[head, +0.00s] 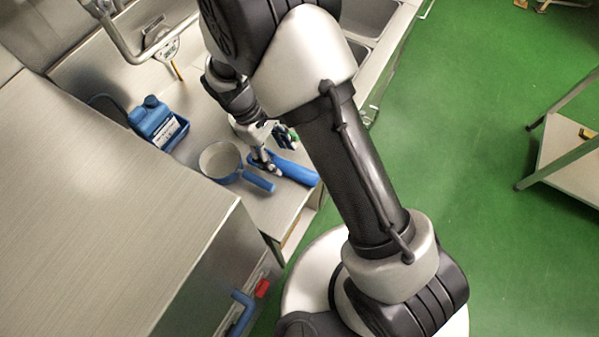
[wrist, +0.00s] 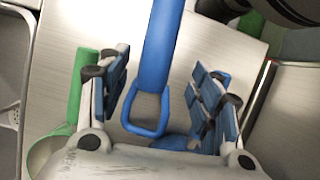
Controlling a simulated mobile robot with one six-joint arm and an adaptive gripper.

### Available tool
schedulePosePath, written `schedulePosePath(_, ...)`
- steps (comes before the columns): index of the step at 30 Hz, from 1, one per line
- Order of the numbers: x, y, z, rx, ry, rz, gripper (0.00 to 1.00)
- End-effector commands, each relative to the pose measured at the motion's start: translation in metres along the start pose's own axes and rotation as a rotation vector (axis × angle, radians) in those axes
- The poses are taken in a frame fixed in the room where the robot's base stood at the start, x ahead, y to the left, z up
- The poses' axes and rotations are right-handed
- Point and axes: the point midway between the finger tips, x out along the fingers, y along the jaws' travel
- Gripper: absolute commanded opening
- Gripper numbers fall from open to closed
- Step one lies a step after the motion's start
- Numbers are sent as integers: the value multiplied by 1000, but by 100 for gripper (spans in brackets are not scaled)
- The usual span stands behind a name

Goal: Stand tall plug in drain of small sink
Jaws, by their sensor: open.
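The tall plug is a blue tube with a loop handle at one end. In the wrist view the plug (wrist: 165,45) lies on the steel counter, its loop between my open fingers. My gripper (wrist: 160,95) is open around the loop end, and I see no clear contact. In the head view the blue tube (head: 296,170) lies near the counter's front end, with my gripper (head: 263,160) low beside its left end. Sink basins (head: 372,14) show at the top, partly hidden by my arm. The drain is not clearly visible, and I cannot tell which basin is small.
A pan (head: 220,158) with a blue handle stands left of my gripper. A blue jug (head: 152,120) sits in a blue tray behind it. Green items (head: 284,136) lie close to my gripper. A large steel surface (head: 90,220) fills the left.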

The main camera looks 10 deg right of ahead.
Motion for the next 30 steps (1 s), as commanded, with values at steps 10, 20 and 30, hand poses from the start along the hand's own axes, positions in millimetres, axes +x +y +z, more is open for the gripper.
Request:
schedulePosePath(10, 41, 4, -7, 1, -4, -3, 59)
schedulePosePath(20, 52, 4, -7, 1, 0, 0, 59)
schedulePosePath(30, 52, 4, -7, 1, 0, 0, 36)
